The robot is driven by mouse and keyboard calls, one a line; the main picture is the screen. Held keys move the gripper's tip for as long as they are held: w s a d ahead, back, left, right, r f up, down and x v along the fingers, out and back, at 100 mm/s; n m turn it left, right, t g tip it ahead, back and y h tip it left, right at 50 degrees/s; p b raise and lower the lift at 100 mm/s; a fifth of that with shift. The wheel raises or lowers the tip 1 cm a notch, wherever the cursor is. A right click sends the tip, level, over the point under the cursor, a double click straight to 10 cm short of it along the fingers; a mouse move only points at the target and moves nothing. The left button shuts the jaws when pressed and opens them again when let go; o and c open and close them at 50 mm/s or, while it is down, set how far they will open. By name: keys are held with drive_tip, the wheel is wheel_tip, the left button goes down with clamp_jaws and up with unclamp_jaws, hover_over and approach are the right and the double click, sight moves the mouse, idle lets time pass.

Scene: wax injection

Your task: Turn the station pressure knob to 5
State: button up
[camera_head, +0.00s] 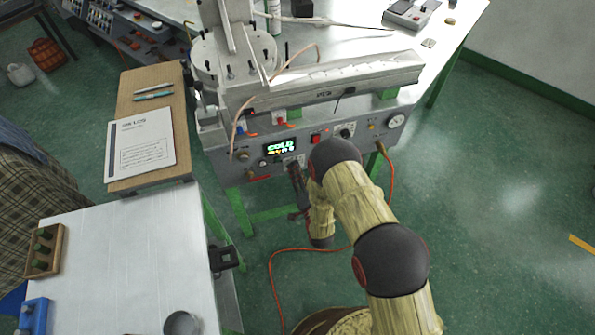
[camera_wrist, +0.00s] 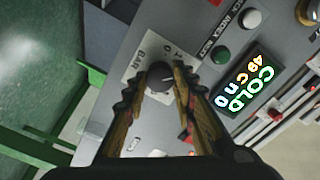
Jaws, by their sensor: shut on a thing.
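The pressure knob (camera_wrist: 159,73) is a dark round knob with a pale pointer line, on a white plate (camera_wrist: 138,62) marked BAR with small digits. The pointer's exact setting is too small to read. My gripper (camera_wrist: 161,84) has one finger on each side of the knob and is shut on it. In the head view my gripper (camera_head: 296,182) is against the front panel of the wax station (camera_head: 225,171), and it hides the knob there. The lit display (camera_head: 279,147) reads COLD; in the wrist view the display (camera_wrist: 246,88) stands right of the knob.
A green button (camera_wrist: 221,55) and a white button (camera_wrist: 251,18) are close to my right finger in the wrist view. An orange hose (camera_head: 389,175) hangs below.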

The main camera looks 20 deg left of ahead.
drive_tip(key=shift+f+m, duration=0.1)
drive_tip(key=shift+m, duration=0.2)
drive_tip(key=shift+f+m+b, duration=0.1)
drive_tip(key=shift+m+b, duration=2.15)
drive_tip(key=shift+m, duration=6.35)
drive_tip(key=o, duration=1.2)
drive_tip(key=shift+c, duration=0.2)
